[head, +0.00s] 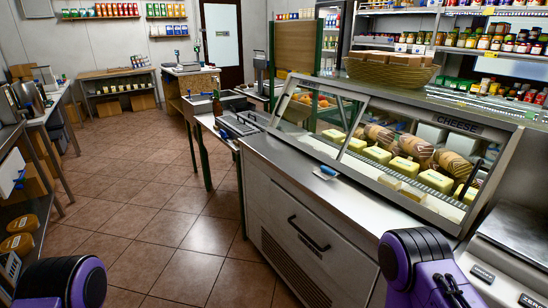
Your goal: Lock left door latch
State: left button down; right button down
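A pale door (223,62) in a dark frame stands shut in the back wall, with a small sign on it. A latch on it is too small to make out. The cheese counter in the foreground has a light front panel (285,255) with a black bar handle (309,233). No latch can be made out there either, and I cannot tell which door is the left one. Purple and black parts of my two arms show at the bottom left and bottom right. Neither gripper is in view.
A glass display case (345,120) with cheeses stands on the counter; a wicker basket (390,74) sits on top. A scale (508,240) is at lower right. A work table (45,120) lines the left. The tiled floor (150,210) between is clear.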

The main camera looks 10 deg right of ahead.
aim_at(324, 169)
jog(key=u, duration=0.15)
jog(key=i, duration=0.9)
jog(key=u, duration=0.05)
